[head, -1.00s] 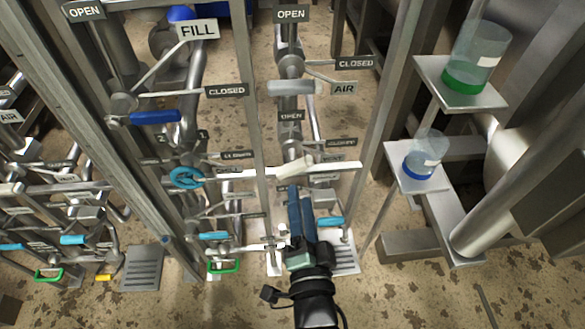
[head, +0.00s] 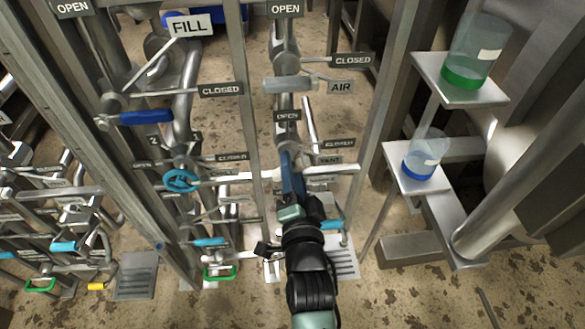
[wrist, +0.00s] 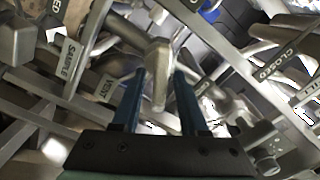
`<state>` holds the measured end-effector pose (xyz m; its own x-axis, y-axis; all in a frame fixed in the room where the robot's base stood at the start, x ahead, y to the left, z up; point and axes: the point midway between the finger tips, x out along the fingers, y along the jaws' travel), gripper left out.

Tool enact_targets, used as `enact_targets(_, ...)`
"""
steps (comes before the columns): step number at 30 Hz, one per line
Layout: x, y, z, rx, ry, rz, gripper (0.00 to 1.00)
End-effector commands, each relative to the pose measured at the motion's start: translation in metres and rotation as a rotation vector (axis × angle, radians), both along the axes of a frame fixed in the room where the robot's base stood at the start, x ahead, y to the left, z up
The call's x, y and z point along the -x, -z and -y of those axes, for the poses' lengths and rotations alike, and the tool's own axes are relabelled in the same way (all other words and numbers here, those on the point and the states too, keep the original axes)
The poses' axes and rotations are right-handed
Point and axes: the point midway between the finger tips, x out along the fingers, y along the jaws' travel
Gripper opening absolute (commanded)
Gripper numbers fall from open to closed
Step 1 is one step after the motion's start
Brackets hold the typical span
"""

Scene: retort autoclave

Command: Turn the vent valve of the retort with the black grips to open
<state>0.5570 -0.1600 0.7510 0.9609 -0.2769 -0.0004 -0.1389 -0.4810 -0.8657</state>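My gripper (head: 290,156) reaches down the middle pipe column with its two blue fingers apart. In the wrist view, a pale tapered lever handle (wrist: 158,75) lies between the open fingers (wrist: 160,80), with a visible gap on either side. A VENT label (wrist: 105,86) is just left of the fingers; the VENT label (head: 330,160) also shows in the head view, right of my fingertips. An OPEN plate (head: 288,115) is above the fingertips and a CLOSED plate (head: 339,142) to the upper right. My gripper hides the handle in the head view. No clearly black grip shows.
The AIR valve's grey handle (head: 290,84) is above, and the FILL label (head: 190,25) is at upper left. A steel post (head: 250,110) stands close left of my gripper. Jars stand on shelves (head: 420,182) at right.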

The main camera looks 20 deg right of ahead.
Motion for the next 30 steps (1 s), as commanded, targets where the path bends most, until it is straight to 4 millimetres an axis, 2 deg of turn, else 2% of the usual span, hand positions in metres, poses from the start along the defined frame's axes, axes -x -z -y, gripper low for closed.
enact_targets(1, 0.0001, -0.0001, 0.0001, 0.000, 0.000, 0.000, 0.32)
enact_targets(6, 0.0002, -0.0001, 0.0000, 0.000, 0.000, 0.000, 0.01)
enact_targets(7, 0.0002, -0.0001, 0.0000, 0.000, 0.000, 0.000, 0.00)
enact_targets(20, 0.0003, 0.0001, 0.0000, 0.023, 0.000, -0.007, 0.00)
enact_targets(30, 0.0002, -0.0002, -0.0005, 0.210, 0.000, -0.061, 0.00)
